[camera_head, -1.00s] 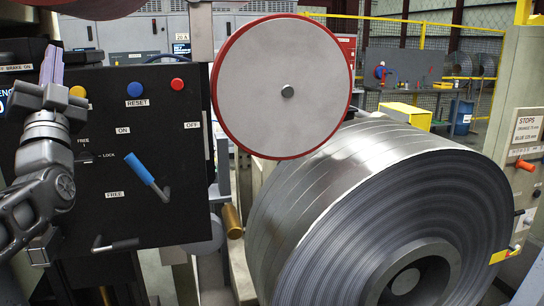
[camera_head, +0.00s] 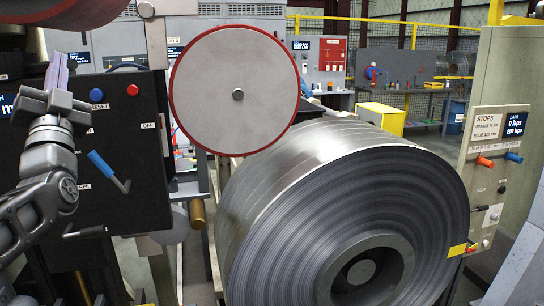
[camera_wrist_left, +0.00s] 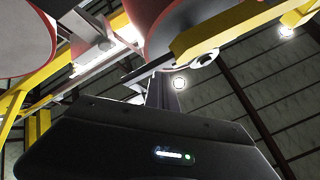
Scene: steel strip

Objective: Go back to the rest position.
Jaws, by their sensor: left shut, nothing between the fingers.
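My left gripper (camera_head: 57,68) is at the left of the head view, pointing up, its fingers shut and empty. It stands in front of the left edge of the black control panel (camera_head: 125,165) and looks apart from the blue-handled lever (camera_head: 102,166). In the left wrist view the shut fingers (camera_wrist_left: 163,92) point up towards the roof. My right gripper is in neither view.
A large steel coil (camera_head: 330,200) fills the middle, with a red-rimmed disc (camera_head: 234,90) above it. A stops panel (camera_head: 496,160) with orange and blue knobs stands at the right. A yellow box (camera_head: 380,119) and a workbench (camera_head: 420,90) are behind.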

